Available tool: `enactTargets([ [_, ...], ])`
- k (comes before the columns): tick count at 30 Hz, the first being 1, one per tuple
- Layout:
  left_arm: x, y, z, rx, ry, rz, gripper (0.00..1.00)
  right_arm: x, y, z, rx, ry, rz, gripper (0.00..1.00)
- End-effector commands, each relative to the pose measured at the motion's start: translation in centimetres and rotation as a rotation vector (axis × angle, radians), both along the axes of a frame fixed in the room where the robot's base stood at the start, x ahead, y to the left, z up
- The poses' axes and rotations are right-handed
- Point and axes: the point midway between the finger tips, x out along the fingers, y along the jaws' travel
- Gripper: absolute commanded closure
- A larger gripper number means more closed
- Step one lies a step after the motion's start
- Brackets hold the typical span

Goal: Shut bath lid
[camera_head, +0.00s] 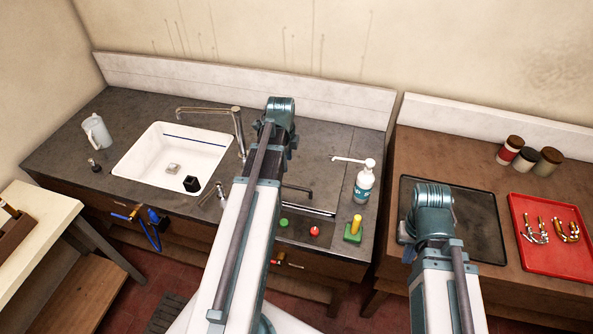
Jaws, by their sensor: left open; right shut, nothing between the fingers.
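The bath is set in the dark counter behind a green button (283,222) and a red button (315,231). Its flat dark lid (318,165) carries a thin dark bar handle (299,189) near its front edge. A narrow bright strip (312,211) shows in front of the lid; I cannot tell how far the lid stands from shut. My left arm hides the lid's left part. My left gripper (276,135) is open over the back of the counter, its fingertips mostly hidden. My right gripper (408,238) is shut and empty at the dark tray's left edge, mostly hidden under its wrist.
A soap bottle (363,185) and a yellow-handled tool on a green block (354,229) stand right of the bath. A white sink (145,172) with a tap (238,128) is left. The right table holds a dark tray (480,215), a red tray (565,262) and several jars.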

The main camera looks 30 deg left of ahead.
Motion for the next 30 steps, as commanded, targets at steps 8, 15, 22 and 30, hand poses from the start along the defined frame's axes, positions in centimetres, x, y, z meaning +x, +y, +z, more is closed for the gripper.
enactTargets([
  [8,0.0,0.0,-0.5,0.001,0.003,-0.002,0.53,0.0,0.0,-0.5,0.000,0.000,0.000,1.00],
  [15,0.3,0.1,-2.5,0.001,0.002,-0.002,0.53,0.0,0.0,-2.5,0.000,-0.001,0.000,1.00],
  [22,0.7,0.2,-5.6,0.001,0.001,-0.001,0.53,0.0,0.0,-5.6,-0.001,-0.001,0.004,1.00],
  [30,1.2,0.3,-9.5,0.001,0.001,-0.001,0.53,0.0,0.0,-9.5,-0.002,0.000,0.013,1.00],
])
